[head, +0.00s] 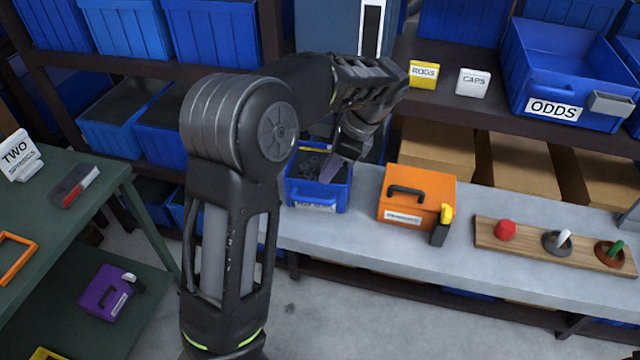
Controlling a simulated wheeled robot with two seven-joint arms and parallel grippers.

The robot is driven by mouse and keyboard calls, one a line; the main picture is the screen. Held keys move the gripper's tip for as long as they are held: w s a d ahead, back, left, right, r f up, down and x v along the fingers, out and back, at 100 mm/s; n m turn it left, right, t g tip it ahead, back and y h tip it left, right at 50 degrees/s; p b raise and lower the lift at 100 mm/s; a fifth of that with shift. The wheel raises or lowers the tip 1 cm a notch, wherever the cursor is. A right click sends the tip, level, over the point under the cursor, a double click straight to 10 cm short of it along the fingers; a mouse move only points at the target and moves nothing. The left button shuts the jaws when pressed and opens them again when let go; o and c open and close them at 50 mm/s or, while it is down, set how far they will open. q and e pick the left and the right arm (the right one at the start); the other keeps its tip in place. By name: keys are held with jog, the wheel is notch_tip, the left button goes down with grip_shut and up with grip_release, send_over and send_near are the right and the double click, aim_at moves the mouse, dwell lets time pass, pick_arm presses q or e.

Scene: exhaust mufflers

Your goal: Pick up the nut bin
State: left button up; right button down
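A small blue bin (318,196) with dark small parts in it and a pale label on its front stands on the grey bench; I take it as the nut bin, though its label is too small to read. My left arm reaches over from the front, and my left gripper (334,168) points down at the bin's right part, its tip over or inside the opening. The arm and gripper hide part of the bin's back and right side. Whether the fingers are apart or touch the bin wall is unclear. My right gripper is not seen.
An orange case (416,198) with a black handle stands just right of the bin. A wooden board (560,247) with red, grey and green-brown pieces lies further right. Shelves with blue bins, including one marked ODDS (560,80), rise behind. A green table (60,215) stands left.

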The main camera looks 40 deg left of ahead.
aim_at(307, 205)
pick_arm(q)
jog(key=shift+x, duration=1.75)
jog(key=shift+p+x, duration=0.45)
jog(key=shift+x, duration=2.2)
jog(key=shift+w+d, duration=0.1)
jog(key=shift+d, duration=0.05)
grip_shut()
jog(key=shift+r, duration=0.1)
